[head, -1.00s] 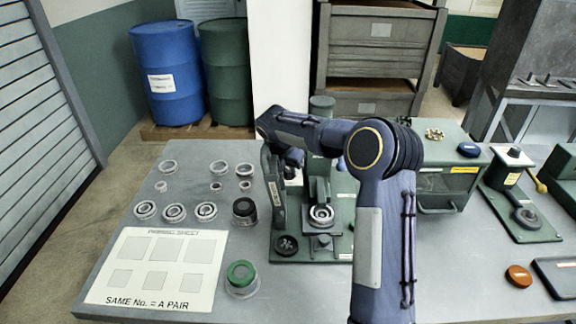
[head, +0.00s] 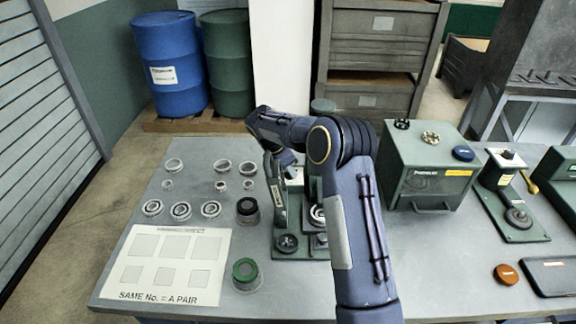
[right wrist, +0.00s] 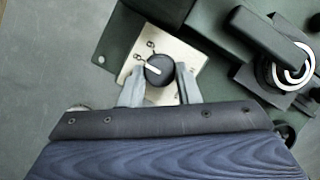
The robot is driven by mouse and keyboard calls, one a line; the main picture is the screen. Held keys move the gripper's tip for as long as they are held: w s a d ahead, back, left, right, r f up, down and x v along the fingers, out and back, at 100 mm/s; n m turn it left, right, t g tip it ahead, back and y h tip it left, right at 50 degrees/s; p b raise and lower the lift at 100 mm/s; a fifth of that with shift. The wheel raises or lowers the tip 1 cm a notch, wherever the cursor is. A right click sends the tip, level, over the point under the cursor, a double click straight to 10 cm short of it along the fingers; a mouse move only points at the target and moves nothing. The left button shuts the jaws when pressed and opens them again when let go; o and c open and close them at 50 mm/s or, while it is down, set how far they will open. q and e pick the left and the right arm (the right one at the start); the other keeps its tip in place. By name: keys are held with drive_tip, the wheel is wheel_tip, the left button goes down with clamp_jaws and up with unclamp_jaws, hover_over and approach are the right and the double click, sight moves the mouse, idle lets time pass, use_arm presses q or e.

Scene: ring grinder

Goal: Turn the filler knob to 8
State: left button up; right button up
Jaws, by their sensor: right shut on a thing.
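The pointer line slants to the upper left in the right wrist view. My right gripper (right wrist: 159,77) is shut on the knob, one finger on each side. In the head view my right gripper (head: 280,218) reaches down at the left side of the green grinder (head: 285,254), and the knob is hidden behind it. My left gripper does not show.
A black handwheel (head: 287,243) sits on the grinder base, and a ring (head: 317,214) lies right of the gripper, partly behind my arm. A black-lidded jar (head: 247,210) and a green-lidded jar (head: 246,272) stand left. A green box (head: 432,180) stands right.

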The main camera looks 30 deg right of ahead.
idle(0.3)
drive_tip(key=o, duration=1)
drive_tip(key=shift+c, duration=0.2)
drive_tip(key=v, duration=0.7)
drive_tip(key=shift+r+b, duration=0.4)
drive_tip(key=shift+b, duration=0.05)
